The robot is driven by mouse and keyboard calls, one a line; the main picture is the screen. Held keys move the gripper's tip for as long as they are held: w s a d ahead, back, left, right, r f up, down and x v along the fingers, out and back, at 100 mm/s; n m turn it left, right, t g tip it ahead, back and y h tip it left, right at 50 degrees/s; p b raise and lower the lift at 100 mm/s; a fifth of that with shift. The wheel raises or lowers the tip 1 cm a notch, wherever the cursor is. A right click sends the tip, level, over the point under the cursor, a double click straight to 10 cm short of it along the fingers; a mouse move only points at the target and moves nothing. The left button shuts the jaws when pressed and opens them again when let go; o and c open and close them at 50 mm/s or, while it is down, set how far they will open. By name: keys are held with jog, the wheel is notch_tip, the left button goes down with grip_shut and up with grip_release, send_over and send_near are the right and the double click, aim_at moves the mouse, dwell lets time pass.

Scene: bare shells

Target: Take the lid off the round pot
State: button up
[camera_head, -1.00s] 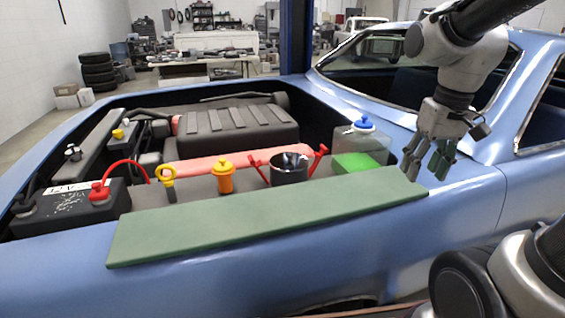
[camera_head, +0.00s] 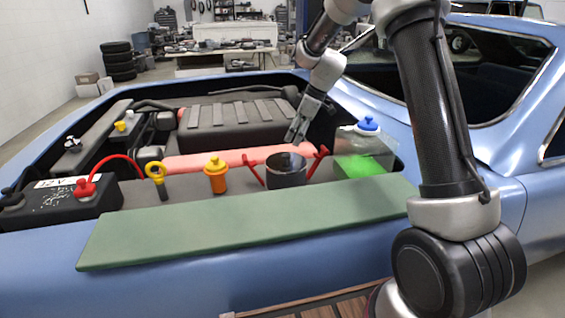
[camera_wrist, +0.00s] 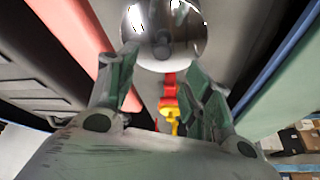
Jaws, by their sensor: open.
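The round pot (camera_head: 286,178) is dark and cylindrical, with red handles at its sides, and stands upright in the engine bay behind the green mat. Its lid (camera_head: 287,160) is on top. In the wrist view the lid (camera_wrist: 165,30) is a shiny dome with a small knob near its middle. My gripper (camera_head: 296,132) is above the pot, tilted. In the wrist view the green fingers of my gripper (camera_wrist: 162,62) are open and apart, with the lid's near edge between and beyond the tips. I cannot tell whether they touch it.
A clear jug (camera_head: 362,150) with green liquid and a blue cap stands right of the pot. An orange bottle (camera_head: 215,175) and a yellow-ringed stick (camera_head: 157,178) stand to the left, then a black battery (camera_head: 60,205). The green mat (camera_head: 240,222) in front is clear.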

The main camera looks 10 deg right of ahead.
aim_at(287, 154)
jog(key=shift+a+f+n, duration=0.15)
jog(key=shift+f+n, duration=0.15)
jog(key=shift+f, duration=0.2)
jog(key=x, duration=0.6)
jog(key=shift+f, duration=0.45)
grip_shut()
